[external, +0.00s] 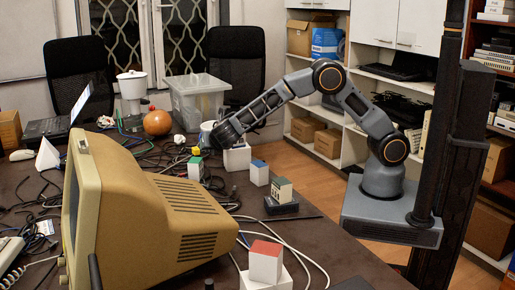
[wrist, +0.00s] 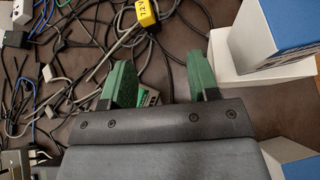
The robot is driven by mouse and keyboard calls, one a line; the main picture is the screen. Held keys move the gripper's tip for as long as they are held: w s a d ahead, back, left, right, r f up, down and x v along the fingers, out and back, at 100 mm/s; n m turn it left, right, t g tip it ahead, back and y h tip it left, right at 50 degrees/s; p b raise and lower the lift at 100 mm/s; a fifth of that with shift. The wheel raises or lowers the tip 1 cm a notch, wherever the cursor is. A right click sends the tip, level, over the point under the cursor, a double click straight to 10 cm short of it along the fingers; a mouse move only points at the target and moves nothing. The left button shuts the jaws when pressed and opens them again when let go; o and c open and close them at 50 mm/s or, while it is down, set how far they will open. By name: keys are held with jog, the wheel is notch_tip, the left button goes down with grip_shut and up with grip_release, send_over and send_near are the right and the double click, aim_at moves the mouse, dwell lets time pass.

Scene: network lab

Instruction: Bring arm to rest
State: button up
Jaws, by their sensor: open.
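My arm (external: 270,103) reaches left from its mount on the right, out over the cluttered table. My gripper (wrist: 160,82) shows two green fingers held apart, with nothing between them but cables and a small green-and-grey part on the dark tabletop below. In the external view the wrist end hangs low over the table, just above a white block (external: 237,159). The fingertips are hard to make out there.
Blocks with green (external: 195,168), blue (external: 259,173) and red (external: 265,262) tops stand on the table (external: 325,235). A beige monitor (external: 140,215) fills the near left. Loose cables lie around. A clear bin (external: 197,100) stands behind the wrist.

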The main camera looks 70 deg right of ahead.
jog(key=s+d+r+m+g+y+p, duration=0.2)
jog(key=s+d+r+m, duration=0.2)
jog(key=s+r+m, duration=0.3)
jog(key=s+d+r+m+g+y+p, duration=0.15)
jog(key=s+d+r+m, duration=0.3)
jog(key=s, duration=0.45)
jog(key=s+r+m+y+p, duration=0.2)
jog(key=s+m, duration=0.4)
jog(key=s, duration=0.2)
jog(key=s+r+m+g+y+p, duration=0.1)
jog(key=s+r+m+y+p, duration=0.1)
jog(key=s+m, duration=0.5)
jog(key=s+y, duration=0.1)
jog(key=s, duration=0.1)
jog(key=shift+s+d+r+p, duration=0.2)
jog(key=shift+s+r+p, duration=0.1)
jog(key=shift+p, duration=0.1)
